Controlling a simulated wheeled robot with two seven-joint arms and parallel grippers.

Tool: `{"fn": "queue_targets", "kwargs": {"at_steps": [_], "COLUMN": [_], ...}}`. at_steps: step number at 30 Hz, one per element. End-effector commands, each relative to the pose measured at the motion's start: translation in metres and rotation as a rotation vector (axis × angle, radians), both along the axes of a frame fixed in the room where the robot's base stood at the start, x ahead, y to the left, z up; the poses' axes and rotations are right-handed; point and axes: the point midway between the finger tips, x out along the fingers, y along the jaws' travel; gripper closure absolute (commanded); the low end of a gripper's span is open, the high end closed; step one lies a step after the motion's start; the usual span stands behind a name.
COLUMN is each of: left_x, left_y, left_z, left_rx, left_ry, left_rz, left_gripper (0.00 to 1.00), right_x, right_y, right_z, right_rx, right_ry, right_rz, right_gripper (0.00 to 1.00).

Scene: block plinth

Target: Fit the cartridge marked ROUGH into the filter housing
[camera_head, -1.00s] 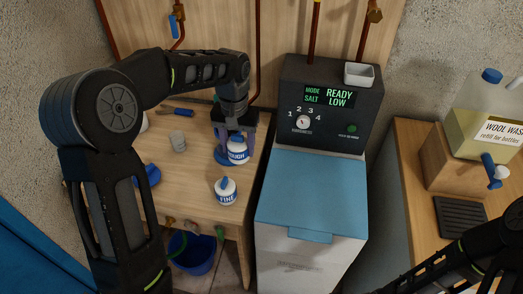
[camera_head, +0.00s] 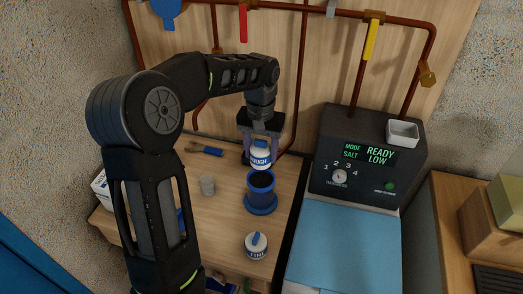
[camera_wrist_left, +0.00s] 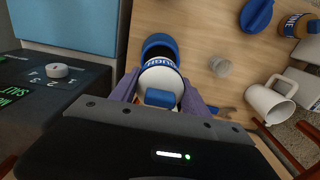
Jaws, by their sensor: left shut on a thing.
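My left gripper (camera_head: 260,150) is shut on the white cartridge marked ROUGH (camera_head: 260,159), which has a blue band and blue top grip. The filter housing (camera_head: 261,200) is an open blue cup with a wide base on the wooden table. In the head view the cartridge shows just above and behind the housing's rim, apart from it. In the left wrist view the cartridge (camera_wrist_left: 160,86) covers part of the housing (camera_wrist_left: 158,42); the exact gap cannot be told. My right gripper is out of view.
A grey cup (camera_head: 207,185) and a blue-handled tool (camera_head: 205,149) lie left of the housing. A blue cap (camera_wrist_left: 256,15) and white mug (camera_wrist_left: 268,100) show in the wrist view. The softener (camera_head: 350,150) stands right; copper pipes (camera_head: 303,75) run behind.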

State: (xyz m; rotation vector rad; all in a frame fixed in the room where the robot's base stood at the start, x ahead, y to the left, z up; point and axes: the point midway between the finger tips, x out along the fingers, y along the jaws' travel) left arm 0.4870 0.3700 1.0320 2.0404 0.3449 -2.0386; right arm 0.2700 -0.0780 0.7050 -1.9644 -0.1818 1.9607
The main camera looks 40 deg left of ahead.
Motion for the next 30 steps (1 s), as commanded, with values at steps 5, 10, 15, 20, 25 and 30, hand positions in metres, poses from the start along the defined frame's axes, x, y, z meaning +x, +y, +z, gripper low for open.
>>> {"fn": "queue_targets", "kwargs": {"at_steps": [5, 10, 15, 20, 25, 30], "left_x": [0.000, 0.000, 0.000, 0.000, 0.000, 0.000], "left_y": [0.000, 0.000, 0.000, 0.000, 0.000, 0.000], "left_z": [-0.015, -0.032, -0.046, -0.054, -0.056, -0.055], "left_rx": [0.000, 0.000, 0.000, 0.000, 0.000, 0.000], "left_ry": [0.001, 0.001, 0.001, 0.001, 0.001, 0.001], "left_rz": [0.000, 0.001, 0.001, 0.000, 0.000, 0.000], "left_gripper": [0.85, 0.85, 0.85, 0.85, 0.85, 0.85], "right_x": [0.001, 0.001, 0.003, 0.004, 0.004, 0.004], "right_y": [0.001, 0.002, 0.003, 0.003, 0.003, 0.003], "right_z": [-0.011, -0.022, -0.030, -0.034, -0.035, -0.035], "right_rx": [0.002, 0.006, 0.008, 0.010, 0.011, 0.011], "right_ry": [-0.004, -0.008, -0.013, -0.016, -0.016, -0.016], "right_rz": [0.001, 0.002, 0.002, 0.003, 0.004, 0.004], "right_gripper": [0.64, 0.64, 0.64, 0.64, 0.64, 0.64]}}
